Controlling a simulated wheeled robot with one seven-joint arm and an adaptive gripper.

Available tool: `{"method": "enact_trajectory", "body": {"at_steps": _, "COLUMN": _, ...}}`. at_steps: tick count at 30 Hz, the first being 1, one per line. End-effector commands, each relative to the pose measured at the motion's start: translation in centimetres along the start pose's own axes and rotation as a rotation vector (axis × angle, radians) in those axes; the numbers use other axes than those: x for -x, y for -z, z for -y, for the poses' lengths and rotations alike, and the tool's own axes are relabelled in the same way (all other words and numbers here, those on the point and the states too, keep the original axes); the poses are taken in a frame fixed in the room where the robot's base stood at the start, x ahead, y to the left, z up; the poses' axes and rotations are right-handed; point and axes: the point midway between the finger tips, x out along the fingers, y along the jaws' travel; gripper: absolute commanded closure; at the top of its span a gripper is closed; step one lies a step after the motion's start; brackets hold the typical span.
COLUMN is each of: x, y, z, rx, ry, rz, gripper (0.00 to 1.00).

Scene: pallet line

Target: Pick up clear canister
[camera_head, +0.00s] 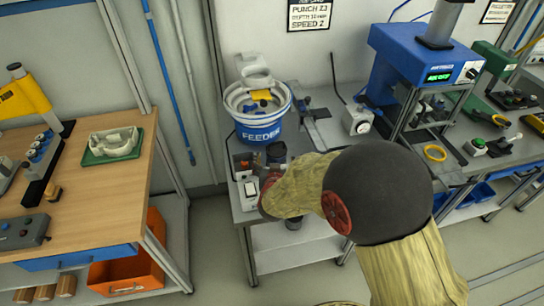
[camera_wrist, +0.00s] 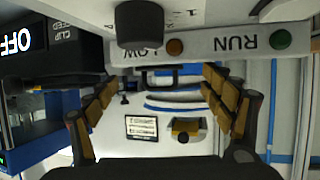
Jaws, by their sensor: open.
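I cannot surely make out the clear canister in either view. A small dark, bluish cylinder (camera_head: 276,152) stands just below the feeder in the head view; it is too small to tell if it is clear. My gripper (camera_wrist: 158,82) is open in the wrist view, its fingers spread left and right with nothing held between them. In the head view my arm reaches over the small grey table (camera_head: 290,258) and hides my fingers and part of the tabletop.
A blue feeder bucket (camera_head: 259,132) stands at the table's back. A panel with a dark knob (camera_wrist: 139,24) and a green button (camera_wrist: 281,40) lies close in the wrist view. A blue press (camera_head: 425,60) stands right; a wooden bench (camera_head: 100,190) stands left.

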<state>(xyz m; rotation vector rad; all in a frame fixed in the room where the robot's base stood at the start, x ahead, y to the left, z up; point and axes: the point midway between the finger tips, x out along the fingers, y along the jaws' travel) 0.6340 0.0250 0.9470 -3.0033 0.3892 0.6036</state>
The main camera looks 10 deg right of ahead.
Motion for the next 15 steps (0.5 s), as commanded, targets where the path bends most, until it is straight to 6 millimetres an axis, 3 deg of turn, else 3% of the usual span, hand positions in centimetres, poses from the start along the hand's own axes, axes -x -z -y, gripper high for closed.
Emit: {"method": "enact_trajectory", "body": {"at_steps": 15, "x": -5.7, "y": 0.3, "z": -0.3, "rx": 0.0, "ry": -0.007, "rz": -0.005, "gripper": 0.18}}
